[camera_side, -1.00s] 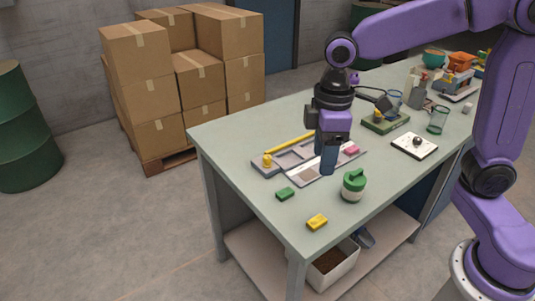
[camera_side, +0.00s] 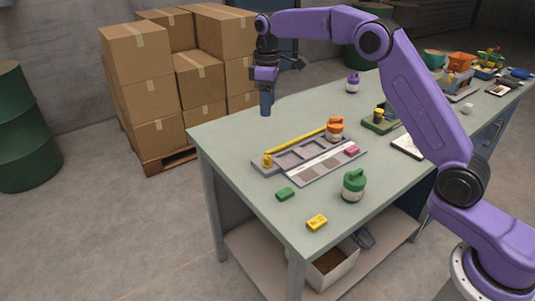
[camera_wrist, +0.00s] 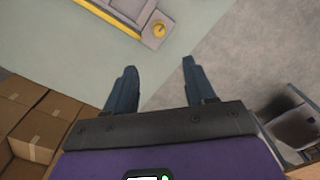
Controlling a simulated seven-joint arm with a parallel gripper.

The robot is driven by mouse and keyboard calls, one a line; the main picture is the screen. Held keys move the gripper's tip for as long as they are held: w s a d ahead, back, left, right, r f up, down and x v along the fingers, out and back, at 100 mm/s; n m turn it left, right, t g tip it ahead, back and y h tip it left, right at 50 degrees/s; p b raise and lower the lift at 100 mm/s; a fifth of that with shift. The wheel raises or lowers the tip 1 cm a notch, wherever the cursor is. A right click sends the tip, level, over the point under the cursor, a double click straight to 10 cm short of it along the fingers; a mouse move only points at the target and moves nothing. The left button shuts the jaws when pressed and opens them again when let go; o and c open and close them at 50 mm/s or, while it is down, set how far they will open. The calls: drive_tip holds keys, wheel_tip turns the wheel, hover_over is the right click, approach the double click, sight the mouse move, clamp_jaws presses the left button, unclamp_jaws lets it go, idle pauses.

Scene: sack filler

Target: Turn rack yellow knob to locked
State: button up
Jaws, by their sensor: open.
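The grey rack (camera_side: 263,170) lies on the green bench, with a long yellow bar (camera_side: 298,143) along its far side. The yellow knob (camera_side: 267,160) stands at the rack's left end. In the wrist view the yellow knob (camera_wrist: 159,29) is seen from above on the rack's grey corner (camera_wrist: 152,42), close to the bar's end. I cannot tell which setting it is turned to. My gripper (camera_side: 266,113) points down, raised above the bench's far left edge, behind the knob and apart from it. In the wrist view its blue fingers (camera_wrist: 160,66) are spread and empty.
A green-lidded jar (camera_side: 354,186), a green block (camera_side: 285,194) and a yellow block (camera_side: 317,222) lie in front of the rack. Cardboard boxes (camera_side: 150,95) are stacked beyond the bench. The bench's left end is clear.

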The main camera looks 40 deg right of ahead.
sight(267, 157)
wheel_tip(267, 157, down, 17)
drive_tip(key=shift+f, duration=0.2)
idle(0.5)
clamp_jaws()
